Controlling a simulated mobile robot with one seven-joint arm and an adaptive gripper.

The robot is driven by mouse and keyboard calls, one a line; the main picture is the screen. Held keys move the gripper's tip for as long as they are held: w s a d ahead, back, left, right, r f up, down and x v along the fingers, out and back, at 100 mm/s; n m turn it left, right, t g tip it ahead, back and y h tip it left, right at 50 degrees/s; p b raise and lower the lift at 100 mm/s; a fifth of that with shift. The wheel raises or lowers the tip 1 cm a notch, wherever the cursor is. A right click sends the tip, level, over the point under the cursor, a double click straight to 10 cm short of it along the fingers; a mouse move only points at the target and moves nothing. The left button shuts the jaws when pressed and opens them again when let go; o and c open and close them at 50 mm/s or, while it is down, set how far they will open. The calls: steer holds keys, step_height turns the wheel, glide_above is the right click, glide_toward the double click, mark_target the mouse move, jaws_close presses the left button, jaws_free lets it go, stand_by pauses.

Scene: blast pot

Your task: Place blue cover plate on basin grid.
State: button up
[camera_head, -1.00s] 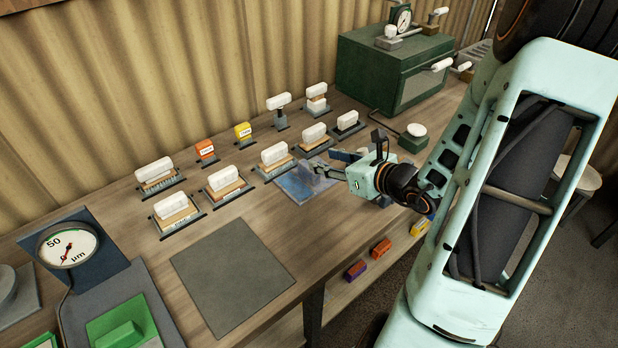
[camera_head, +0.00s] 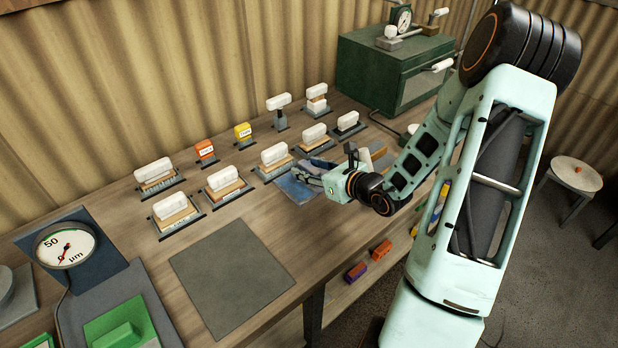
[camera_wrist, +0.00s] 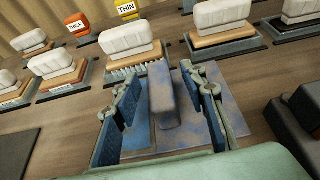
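The blue cover plate (camera_head: 296,190) lies flat on the workbench, partly hidden by my gripper (camera_head: 312,177) in the head view. In the wrist view the mottled blue-grey plate (camera_wrist: 210,92) has a raised block-shaped handle (camera_wrist: 163,98) in its middle. My gripper (camera_wrist: 166,98) is open, with one blue-padded finger on each side of the handle. Gaps show between the handle and both fingers. I cannot make out a basin grid for certain in either view.
Several white-handled brushes or blocks (camera_head: 274,154) stand on dark holders behind and left of the plate. A grey mat (camera_head: 232,278) leaves a clear area at the front. A green cabinet (camera_head: 375,75) stands at the back; a dial gauge (camera_head: 66,245) is at left.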

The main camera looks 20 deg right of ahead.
steer(key=shift+c, duration=0.4)
jaws_close()
steer(key=shift+w+r, duration=0.2)
